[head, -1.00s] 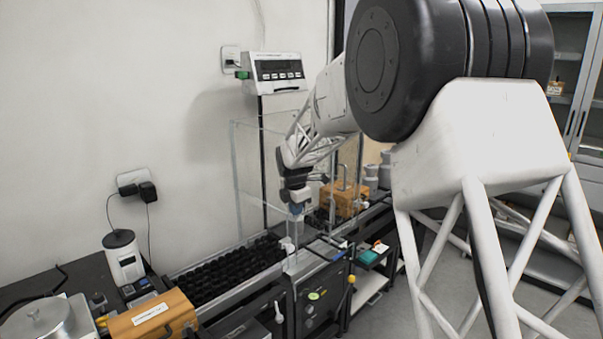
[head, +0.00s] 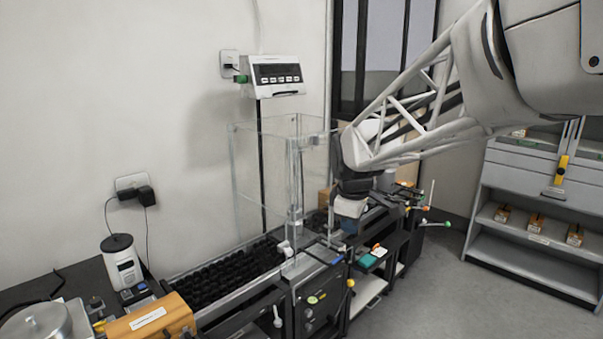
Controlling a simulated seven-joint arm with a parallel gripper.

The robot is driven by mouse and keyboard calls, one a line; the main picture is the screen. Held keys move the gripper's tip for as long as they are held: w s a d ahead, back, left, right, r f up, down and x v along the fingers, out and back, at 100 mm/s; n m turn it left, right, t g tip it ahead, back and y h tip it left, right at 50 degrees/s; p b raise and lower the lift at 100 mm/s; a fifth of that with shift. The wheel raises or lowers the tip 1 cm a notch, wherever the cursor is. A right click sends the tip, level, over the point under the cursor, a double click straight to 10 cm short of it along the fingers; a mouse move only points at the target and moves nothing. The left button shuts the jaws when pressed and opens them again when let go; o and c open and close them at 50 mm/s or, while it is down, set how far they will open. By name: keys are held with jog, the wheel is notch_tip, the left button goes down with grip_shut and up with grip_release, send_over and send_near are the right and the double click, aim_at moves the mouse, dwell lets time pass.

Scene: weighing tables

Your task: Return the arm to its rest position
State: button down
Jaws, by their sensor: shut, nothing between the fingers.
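My arm reaches in from the upper right. My gripper (head: 349,226) points down at its end, shut and empty. It hangs just right of the clear-walled weighing enclosure (head: 268,178), over the right part of the weighing tables. The fingertips are small and partly dark in this view. The arm's wrist covers part of the tables behind it, and a wooden box (head: 324,198) there is mostly hidden.
A roller conveyor (head: 225,276) runs along the tables into the enclosure. A display unit (head: 275,75) stands above it.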

jog(key=s+d+f+m, duration=0.1)
jog(key=s+m, duration=0.3)
jog(key=s, duration=0.6)
jog(key=s+d+f+m, duration=0.2)
jog(key=s+d+m, duration=0.2)
jog(key=s, duration=0.6)
jog(key=s+d+f+m, duration=0.1)
jog(key=s+m, duration=0.4)
jog(key=s, duration=0.5)
jog(key=shift+s+d+f, duration=0.25)
jog(key=shift+s+d, duration=0.15)
jog(key=shift+d, duration=0.3)
jog(key=shift+w, duration=0.1)
